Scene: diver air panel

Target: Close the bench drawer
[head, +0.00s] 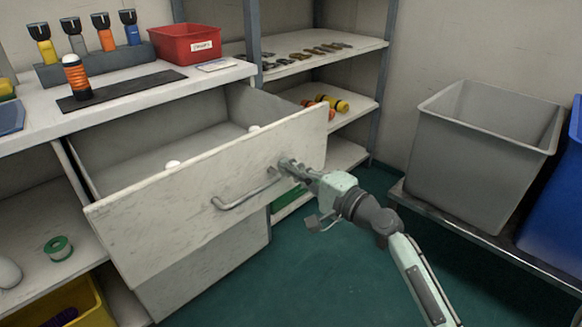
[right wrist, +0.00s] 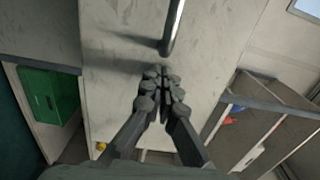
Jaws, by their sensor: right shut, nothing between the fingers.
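The bench drawer (head: 180,210) is pulled well out from under the white bench (head: 30,120), and its white front faces me. A grey metal bar handle (head: 245,192) runs across the drawer front. Two small white round things show inside the drawer. My right gripper (head: 285,165) is shut and empty, with its fingertips at the drawer front near the handle's right end. In the right wrist view the shut fingertips (right wrist: 162,75) are close to the end of the handle (right wrist: 173,28); whether they touch the front I cannot tell. My left gripper is not in view.
On the bench stand an orange-and-black torch (head: 76,78) on a dark mat, a rack of coloured tools and a red bin (head: 185,44). Shelves (head: 320,55) stand behind. A grey bin (head: 480,140) is at the right on a low rack. The green floor is clear in front.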

